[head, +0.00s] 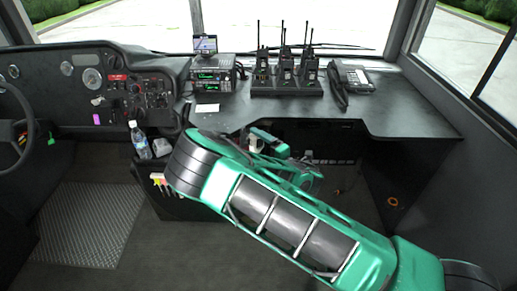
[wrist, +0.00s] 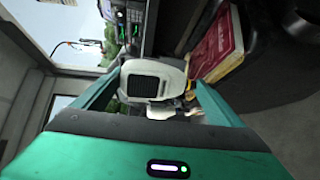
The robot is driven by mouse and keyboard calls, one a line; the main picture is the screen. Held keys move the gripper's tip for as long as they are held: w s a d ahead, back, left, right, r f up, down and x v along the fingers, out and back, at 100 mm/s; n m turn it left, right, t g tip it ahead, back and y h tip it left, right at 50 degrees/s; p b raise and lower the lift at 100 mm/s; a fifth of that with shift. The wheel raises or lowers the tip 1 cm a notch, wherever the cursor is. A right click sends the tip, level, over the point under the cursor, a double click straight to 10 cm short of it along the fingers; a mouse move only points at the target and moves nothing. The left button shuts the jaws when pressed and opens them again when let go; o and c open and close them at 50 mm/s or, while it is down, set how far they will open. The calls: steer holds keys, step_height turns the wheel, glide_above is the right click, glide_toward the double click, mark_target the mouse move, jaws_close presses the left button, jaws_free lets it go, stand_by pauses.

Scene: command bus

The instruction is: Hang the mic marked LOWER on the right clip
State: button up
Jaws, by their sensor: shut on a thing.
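A pale mic (wrist: 152,68) with a dark grille is between the fingers of my gripper (wrist: 155,92) in the wrist view. The gripper is shut on it. No LOWER marking is legible on it. In the head view my gripper (head: 268,141) is just below the front edge of the dash counter, partly behind my own arm. A small pale part of the mic (head: 254,143) shows there. Two stacked radios (head: 212,78) with green displays stand on the counter above and left of the gripper; they also show in the wrist view (wrist: 132,22). I cannot make out the clips.
A charger (head: 287,88) with several handheld radios and a desk phone (head: 352,77) stand on the counter (head: 420,115). A water bottle (head: 140,140) stands left of my arm. A red book (wrist: 216,42) is right of the mic in the wrist view. The counter's right part is clear.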

steer(key=shift+f+x, duration=0.25)
steer(key=shift+x, duration=1.05)
steer(key=shift+f+x, duration=0.2)
steer(key=shift+x, duration=1.1)
steer(key=shift+d, duration=0.1)
steer(key=shift+f, duration=2.05)
stand_by(0.6)
stand_by(0.3)
steer(key=o, duration=0.8)
